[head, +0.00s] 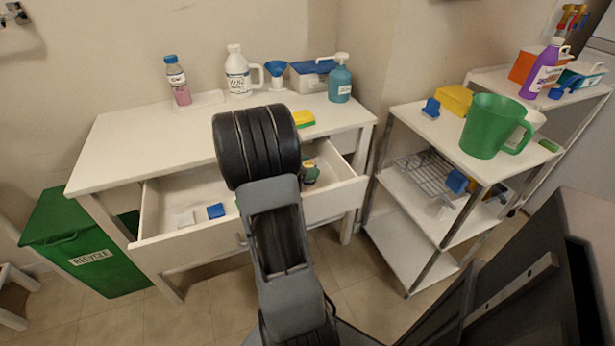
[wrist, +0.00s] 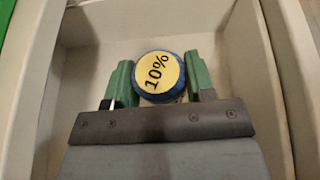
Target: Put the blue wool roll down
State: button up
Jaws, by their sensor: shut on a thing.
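In the wrist view the blue wool roll (wrist: 144,88) shows end-on as a blue-edged round thing with a yellow disc marked "10%". My gripper (wrist: 160,70) is shut on it, with one green finger on each side. The roll is over or inside the open drawer, whose pale floor and walls surround it in the wrist view. I cannot tell whether it touches the drawer floor. The open drawer (head: 190,240) sticks out from the white table (head: 140,140).
The drawer also holds a small blue item (head: 215,210), a white item (head: 185,218) and a dark green item (head: 310,172). Bottles and a yellow-green sponge (head: 303,118) stand on the table. A green recycle bin (head: 85,270) is left; a shelf cart (head: 405,255) is right.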

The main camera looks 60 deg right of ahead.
jog(key=shift+w+d+f+b, duration=0.15)
jog(key=shift+f+b, duration=0.25)
jog(key=shift+f, duration=1.3)
jog(key=shift+f+b, duration=0.3)
jog(key=shift+b, duration=0.05)
jog(key=o, duration=0.9)
jog(key=shift+r, duration=0.1)
jog(key=shift+r+p, duration=0.35)
jog(key=shift+p, duration=0.2)
jog(key=p+v, duration=0.1)
jog(key=v, duration=1.1)
jog(key=shift+f, duration=0.15)
